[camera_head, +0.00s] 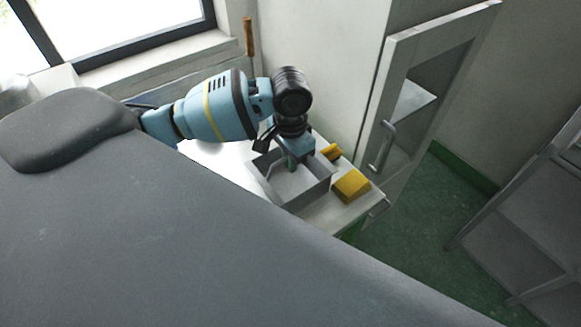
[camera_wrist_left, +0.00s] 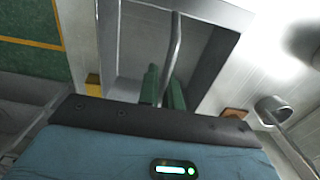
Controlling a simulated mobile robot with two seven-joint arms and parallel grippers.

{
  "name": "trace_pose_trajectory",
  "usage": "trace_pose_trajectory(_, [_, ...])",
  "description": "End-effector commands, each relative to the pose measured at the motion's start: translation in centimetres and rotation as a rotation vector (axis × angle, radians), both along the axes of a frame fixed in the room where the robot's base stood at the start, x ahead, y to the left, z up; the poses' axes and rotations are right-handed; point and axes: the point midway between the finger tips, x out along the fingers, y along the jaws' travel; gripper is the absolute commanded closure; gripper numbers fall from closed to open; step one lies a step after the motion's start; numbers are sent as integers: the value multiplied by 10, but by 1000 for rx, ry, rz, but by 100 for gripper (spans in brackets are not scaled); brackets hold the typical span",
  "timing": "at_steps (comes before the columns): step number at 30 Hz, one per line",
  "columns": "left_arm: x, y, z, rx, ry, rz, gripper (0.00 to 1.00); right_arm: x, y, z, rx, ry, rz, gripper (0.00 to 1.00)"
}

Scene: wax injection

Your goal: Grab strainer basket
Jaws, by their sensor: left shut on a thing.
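The strainer basket (camera_head: 308,196) is a grey, open-topped, box-shaped container on the light worktop, below my left arm in the head view. My left gripper (camera_head: 291,163) points down over the basket opening. In the left wrist view, the basket wall (camera_wrist_left: 215,62) and its bent metal handle (camera_wrist_left: 174,50) show. The green fingers of the left gripper (camera_wrist_left: 164,90) are on either side of the handle's lower part and shut on it. The fingertip contact is partly hidden by the gripper body. My right gripper is in neither view.
Yellow blocks (camera_head: 351,186) lie on the worktop (camera_head: 345,214) right of the basket. A white cabinet with a glass door (camera_head: 418,95) stands behind to the right. A wooden handle (camera_head: 248,38) sticks up near the window. Green floor (camera_head: 405,230) is open at right.

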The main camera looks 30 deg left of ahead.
Motion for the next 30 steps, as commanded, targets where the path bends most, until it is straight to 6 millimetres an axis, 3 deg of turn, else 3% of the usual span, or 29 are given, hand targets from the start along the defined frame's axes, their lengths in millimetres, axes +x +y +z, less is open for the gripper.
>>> trace_pose_trajectory(15, [1, 0, 83, -1, -7, 0, 100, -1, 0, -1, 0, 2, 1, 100])
trace_pose_trajectory(30, [2, 0, 109, -1, -5, -1, 100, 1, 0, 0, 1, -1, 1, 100])
